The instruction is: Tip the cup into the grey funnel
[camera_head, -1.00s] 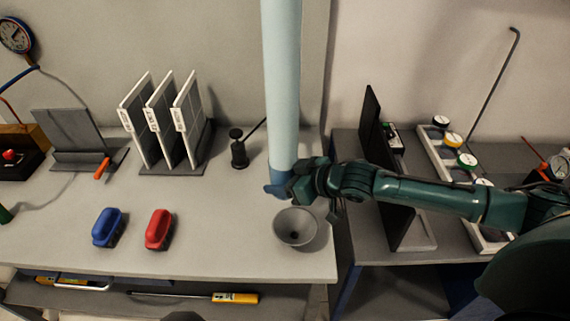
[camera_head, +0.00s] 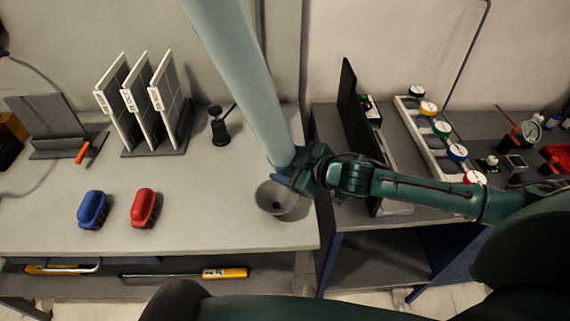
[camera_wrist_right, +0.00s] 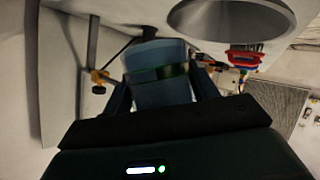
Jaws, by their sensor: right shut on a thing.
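My right gripper (camera_head: 292,172) is shut on the blue cup (camera_wrist_right: 158,75). In the right wrist view the cup sits between the fingers, with a dark green band across it. In the head view a blue end shows at the gripper, below a long pale blue cylinder (camera_head: 240,75) that leans with its top to the left. I cannot tell how this cylinder joins the cup. The grey funnel (camera_head: 268,203) stands just below and left of the gripper, partly covered by it. The funnel's wide mouth (camera_wrist_right: 178,22) also shows in the wrist view. My left gripper is not in view.
A blue brush (camera_head: 92,208) and a red brush (camera_head: 145,207) lie left of the funnel. White panels in a rack (camera_head: 160,140) and a black stand (camera_head: 219,130) are behind. A dark upright panel (camera_head: 350,105) and several gauges are at the right. The table's front edge is close below.

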